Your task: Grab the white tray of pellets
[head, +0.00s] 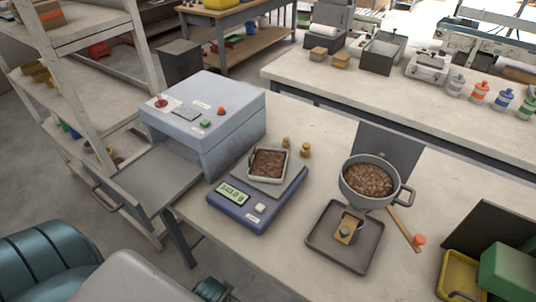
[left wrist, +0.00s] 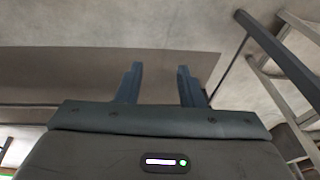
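The white tray of brown pellets (head: 268,180) sits on the plate of a blue weighing scale (head: 240,210) on the bench. The scale's green display is lit. In the left wrist view my left gripper (left wrist: 158,82) has its two dark fingers apart with nothing between them. My right gripper shows in neither view.
A grey-blue machine (head: 207,115) with an open drawer-like tray (head: 160,178) stands left of the scale. Small brass weights (head: 305,151) stand behind the scale. A pot of pellets (head: 368,182) stands above a dark tray (head: 345,237) to the right. Shelves (head: 75,100) are at left.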

